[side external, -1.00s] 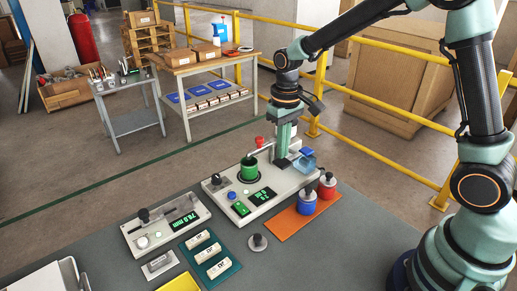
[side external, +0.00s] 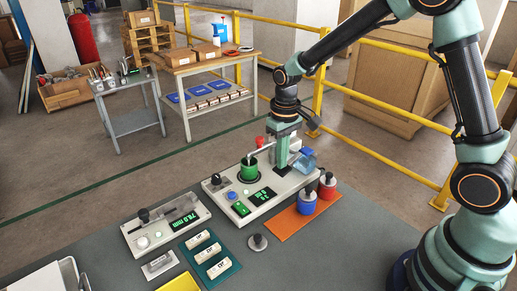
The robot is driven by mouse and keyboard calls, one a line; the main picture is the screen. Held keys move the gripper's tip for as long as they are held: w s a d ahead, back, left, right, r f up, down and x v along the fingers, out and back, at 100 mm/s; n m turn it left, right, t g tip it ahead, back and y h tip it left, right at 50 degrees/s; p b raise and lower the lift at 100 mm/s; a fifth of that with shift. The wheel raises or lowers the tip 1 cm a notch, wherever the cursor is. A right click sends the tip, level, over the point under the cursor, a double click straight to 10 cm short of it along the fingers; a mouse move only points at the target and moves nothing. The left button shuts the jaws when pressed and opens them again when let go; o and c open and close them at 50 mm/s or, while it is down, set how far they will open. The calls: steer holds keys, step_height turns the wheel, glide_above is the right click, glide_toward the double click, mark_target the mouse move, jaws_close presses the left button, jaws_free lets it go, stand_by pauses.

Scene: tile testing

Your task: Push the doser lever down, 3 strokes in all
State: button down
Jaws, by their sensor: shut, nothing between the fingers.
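The doser is a light grey unit (side external: 222,187) on the grey table, with a green column (side external: 282,152) at its back and a grey spout (side external: 262,149) reaching left over a green cup (side external: 249,170). A red knob (side external: 259,141) shows just behind the spout. My gripper (side external: 287,129) points down at the top of the column, shut and holding nothing. It covers the column's top, so I cannot clearly make out the lever or whether the fingertips touch it.
A clear, blue-topped container (side external: 307,155) stands right of the column. Red and blue weighted pots (side external: 327,186) stand on an orange mat (side external: 296,224). A second grey unit (side external: 167,225) with a green display is to the left. A teal tray (side external: 227,271) holds white blocks.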

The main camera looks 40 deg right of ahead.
steer(key=shift+r, duration=1.7)
step_height(320, 180, up, 5)
steer(key=shift+r, duration=0.1)
stand_by(0.4)
